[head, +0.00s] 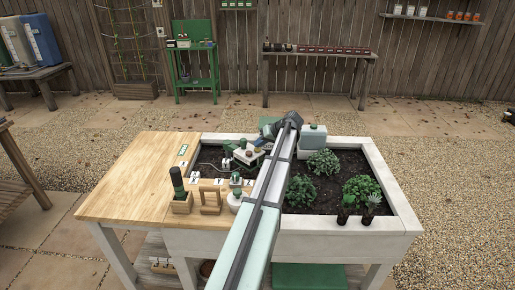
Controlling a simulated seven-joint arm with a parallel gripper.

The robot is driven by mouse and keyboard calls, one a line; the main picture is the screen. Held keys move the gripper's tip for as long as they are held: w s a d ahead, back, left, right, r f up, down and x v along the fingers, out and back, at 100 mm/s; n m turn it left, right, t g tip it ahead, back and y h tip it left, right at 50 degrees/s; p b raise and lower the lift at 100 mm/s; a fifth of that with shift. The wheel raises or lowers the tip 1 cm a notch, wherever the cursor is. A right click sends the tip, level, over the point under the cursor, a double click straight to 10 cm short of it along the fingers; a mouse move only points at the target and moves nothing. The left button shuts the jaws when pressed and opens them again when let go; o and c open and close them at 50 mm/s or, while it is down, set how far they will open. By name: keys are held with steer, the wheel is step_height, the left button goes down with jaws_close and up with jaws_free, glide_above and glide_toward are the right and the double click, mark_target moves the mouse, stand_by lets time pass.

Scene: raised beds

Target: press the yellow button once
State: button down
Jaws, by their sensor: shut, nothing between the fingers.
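A small pale box with a sloped top (248,157) stands at the back of the planter, left of my arm. Small green and dark or brownish round parts sit on it. I cannot clearly make out a yellow button at this size. My arm reaches from the bottom edge over the planter and bends down at its far end. My gripper (261,143) appears small and dark beside the box's upper right; it is shut and empty. I cannot tell whether it touches the box.
The raised bed (398,205) holds dark soil and several leafy plants (361,187). On the wooden worktop (125,180) are a wooden pot with a dark green object (180,203), a wooden frame (210,200) and small white labels. A pale green-grey container (313,138) stands right of my arm.

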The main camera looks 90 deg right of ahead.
steer(key=shift+r, duration=0.95)
steer(key=shift+r, duration=0.1)
step_height(320, 180, up, 5)
steer(key=shift+f, duration=0.1)
stand_by(0.3)
stand_by(0.7)
